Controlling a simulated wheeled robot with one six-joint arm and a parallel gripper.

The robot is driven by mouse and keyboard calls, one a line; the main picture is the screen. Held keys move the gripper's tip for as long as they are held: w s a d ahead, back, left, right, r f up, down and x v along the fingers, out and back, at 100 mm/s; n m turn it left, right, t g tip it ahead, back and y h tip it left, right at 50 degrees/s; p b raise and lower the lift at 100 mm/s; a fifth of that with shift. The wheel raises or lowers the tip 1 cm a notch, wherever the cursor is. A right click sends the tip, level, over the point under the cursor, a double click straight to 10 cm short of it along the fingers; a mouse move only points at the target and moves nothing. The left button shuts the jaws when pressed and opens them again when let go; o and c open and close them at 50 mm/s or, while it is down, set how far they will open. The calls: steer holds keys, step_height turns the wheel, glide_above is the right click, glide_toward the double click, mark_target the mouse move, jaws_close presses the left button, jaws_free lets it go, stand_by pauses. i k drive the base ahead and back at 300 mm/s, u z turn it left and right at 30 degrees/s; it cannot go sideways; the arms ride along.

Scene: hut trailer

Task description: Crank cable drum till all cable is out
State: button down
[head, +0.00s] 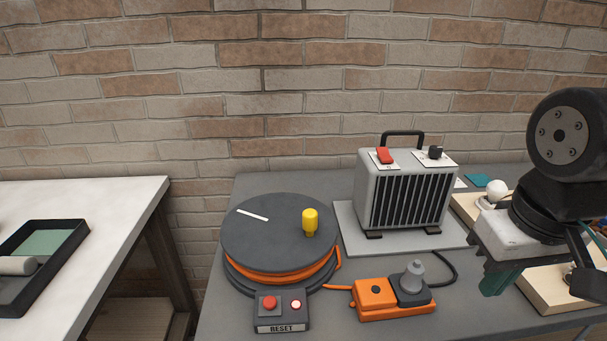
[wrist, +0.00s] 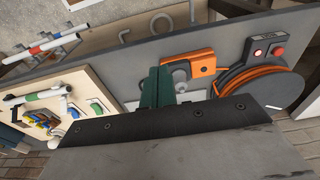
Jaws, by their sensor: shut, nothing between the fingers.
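The cable drum (head: 275,236) lies flat on the grey table, with a dark round top and a white stripe on it. Its yellow crank knob (head: 310,221) stands upright near the right side of the top. Orange cable (head: 285,277) shows wound under the top and leads out right to an orange socket box (head: 376,294). How much cable is on the drum is hidden. The drum also shows at the right of the wrist view (wrist: 287,91). My gripper (head: 493,283) is shut and empty, well right of the drum; its green fingers show in the wrist view (wrist: 158,86).
A control box (head: 281,310) marked RESET, with a red button, sits before the drum. A grey heater (head: 405,190) stands behind the socket box, which holds a grey plug (head: 411,282). Wooden boards (head: 545,290) lie at right. A white table (head: 110,215) stands left across a gap.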

mark_target(276, 241)
steer(key=z, duration=0.1)
steer(key=k, duration=1.05)
steer(key=u, duration=1)
steer(key=i, duration=1.2)
steer(key=z, duration=0.9)
